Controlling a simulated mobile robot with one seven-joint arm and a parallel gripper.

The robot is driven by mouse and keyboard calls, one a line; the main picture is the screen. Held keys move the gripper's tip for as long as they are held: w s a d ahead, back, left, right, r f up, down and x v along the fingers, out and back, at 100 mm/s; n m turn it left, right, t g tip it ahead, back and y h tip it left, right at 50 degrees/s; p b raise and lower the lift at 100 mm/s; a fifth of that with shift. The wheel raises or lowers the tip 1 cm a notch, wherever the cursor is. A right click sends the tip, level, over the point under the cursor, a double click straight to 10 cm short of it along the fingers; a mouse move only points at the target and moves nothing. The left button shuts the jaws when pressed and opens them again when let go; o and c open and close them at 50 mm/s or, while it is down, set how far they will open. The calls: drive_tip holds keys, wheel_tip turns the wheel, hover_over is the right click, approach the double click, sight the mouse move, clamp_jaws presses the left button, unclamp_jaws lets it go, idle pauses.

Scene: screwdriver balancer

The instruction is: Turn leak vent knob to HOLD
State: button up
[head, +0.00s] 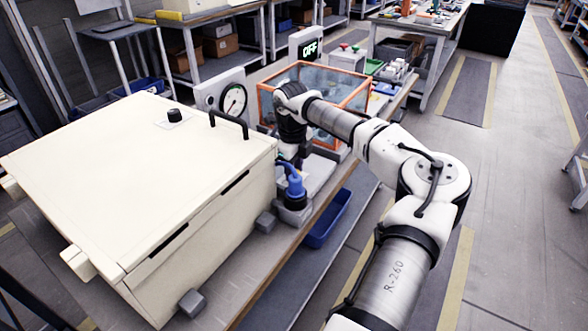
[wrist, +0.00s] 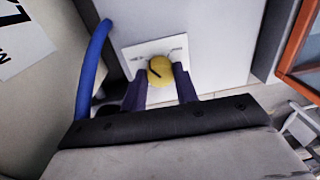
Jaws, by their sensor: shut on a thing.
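The leak vent knob (wrist: 160,70) is a round yellow knob with a dark pointer line, on a white label plate (wrist: 138,52) in the wrist view. The pointer line slants toward the plate's upper left; the small print on the plate is too blurred to read. My gripper (wrist: 163,80) is shut on the knob, with one dark finger on each side of it.
A blue hose (wrist: 92,70) curves close by on the left. In the head view, a large cream box (head: 130,190) with a black handle stands left, a dial gauge (head: 233,100) behind it.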

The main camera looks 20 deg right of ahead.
drive_tip(key=shift+r+n, duration=0.1)
drive_tip(key=shift+n, duration=1)
drive_tip(key=shift+w, duration=0.1)
drive_tip(key=o, duration=1)
drive_tip(key=shift+c, duration=0.2)
wheel_tip(320, 180, up, 14)
drive_tip(key=b, duration=0.2)
drive_tip(key=shift+s+a, duration=0.25)
drive_tip(key=shift+s, duration=0.1)
